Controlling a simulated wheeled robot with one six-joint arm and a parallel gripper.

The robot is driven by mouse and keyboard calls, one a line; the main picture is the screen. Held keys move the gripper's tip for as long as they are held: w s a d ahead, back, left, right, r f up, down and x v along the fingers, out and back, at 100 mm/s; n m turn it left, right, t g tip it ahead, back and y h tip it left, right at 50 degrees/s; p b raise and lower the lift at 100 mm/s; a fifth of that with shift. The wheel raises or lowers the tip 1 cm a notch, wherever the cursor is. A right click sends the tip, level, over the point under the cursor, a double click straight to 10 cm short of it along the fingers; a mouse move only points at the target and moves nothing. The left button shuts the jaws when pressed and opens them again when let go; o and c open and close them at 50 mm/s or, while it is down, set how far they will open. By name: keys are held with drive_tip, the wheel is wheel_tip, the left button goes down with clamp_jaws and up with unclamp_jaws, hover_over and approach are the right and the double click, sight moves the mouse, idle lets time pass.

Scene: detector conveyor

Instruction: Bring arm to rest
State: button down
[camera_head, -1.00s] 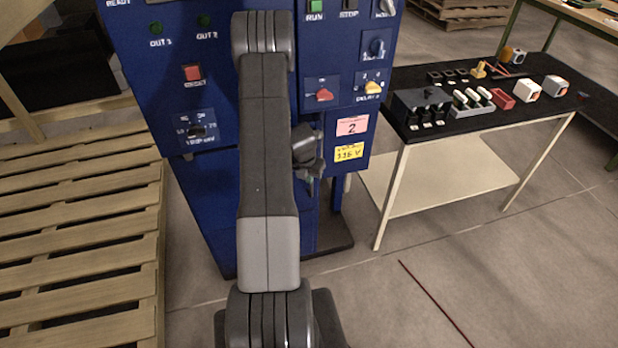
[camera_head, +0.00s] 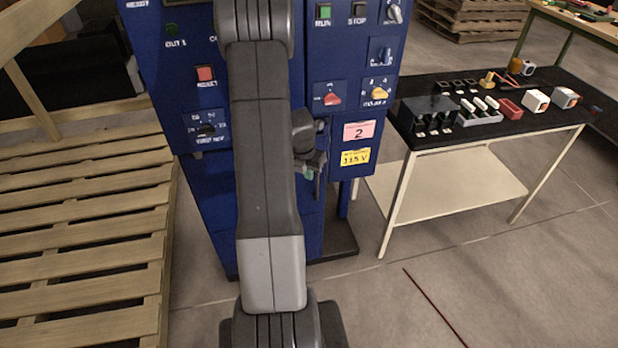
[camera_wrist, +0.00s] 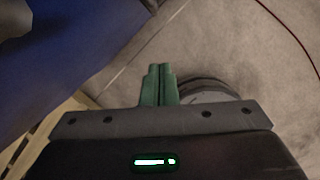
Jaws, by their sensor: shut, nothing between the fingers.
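My gripper shows in the wrist view (camera_wrist: 159,72); its two green fingers are together with nothing between them. Below the fingers in that view are bare floor and part of my own round base. In the head view my arm stands folded in front of the blue control cabinet (camera_head: 215,185) and hides part of its front. A small bit of my gripper (camera_head: 308,175) shows beside the arm, in front of the cabinet's lower part; its fingers are mostly hidden there.
A pallet (camera_head: 80,240) stands close on the left. A black-topped table (camera_head: 545,125) with several small parts stands on the right. The cabinet is directly ahead, with a red knob (camera_head: 332,98) and other controls.

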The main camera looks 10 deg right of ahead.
drive_tip(key=shift+r, duration=0.2)
drive_tip(key=shift+f, duration=0.1)
